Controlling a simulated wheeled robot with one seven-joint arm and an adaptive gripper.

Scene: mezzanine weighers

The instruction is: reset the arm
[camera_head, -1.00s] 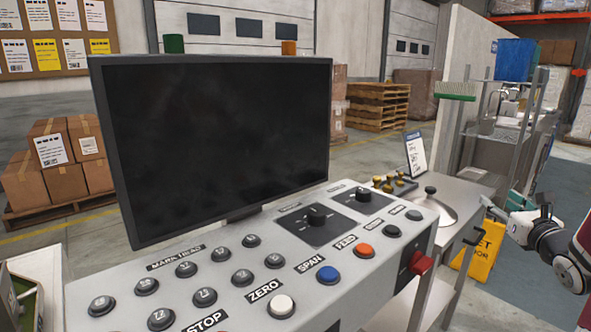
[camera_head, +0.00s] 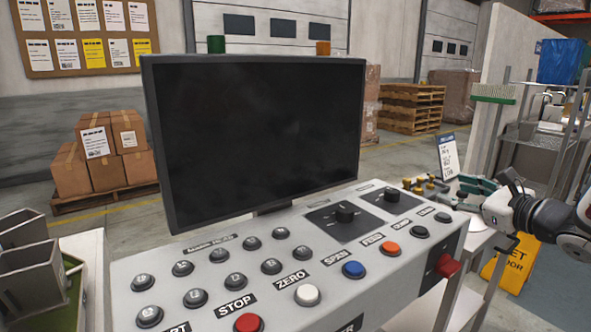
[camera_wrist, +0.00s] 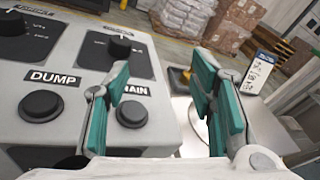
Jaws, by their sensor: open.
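My gripper (camera_head: 468,190) is at the right of the head view, beside the right end of the grey control console (camera_head: 205,272). In the wrist view its two teal-padded fingers (camera_wrist: 165,110) stand apart with nothing between them. I cannot tell whether the fingers touch anything there.
A dark monitor (camera_head: 255,135) stands behind the console. A small side table with brass weights (camera_head: 428,186) and a printed card (camera_head: 447,156) lies beyond my gripper. A yellow floor sign (camera_head: 510,265) stands below my arm. Grey bins (camera_head: 30,270) are at the left.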

